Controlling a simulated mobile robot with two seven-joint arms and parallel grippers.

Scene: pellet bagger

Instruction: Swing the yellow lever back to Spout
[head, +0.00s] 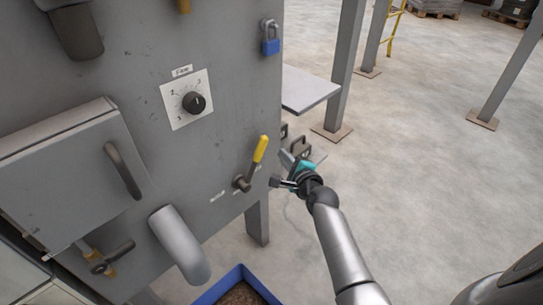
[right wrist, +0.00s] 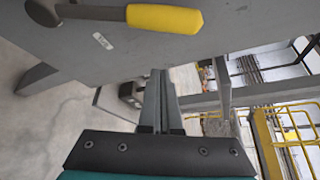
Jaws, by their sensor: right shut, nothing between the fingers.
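The yellow lever (head: 259,150) is on the lower right of the grey machine panel in the head view. Its yellow grip points up and slightly right from a dark pivot (head: 241,183). In the right wrist view the yellow grip (right wrist: 165,18) shows at the top, beyond and above the fingers. My right gripper (head: 277,182) is just right of the lever, apart from it, with its fingers shut and empty; the shut fingers also show in the right wrist view (right wrist: 160,90). Small labels (head: 217,197) sit near the pivot, too small to read. My left gripper is not in view.
A dial (head: 194,103) and a blue padlock (head: 270,46) are higher on the panel. A grey spout pipe (head: 180,245) hangs above a blue bin (head: 237,284) of pellets. A grey shelf (head: 308,90) juts out at right. Open floor lies to the right.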

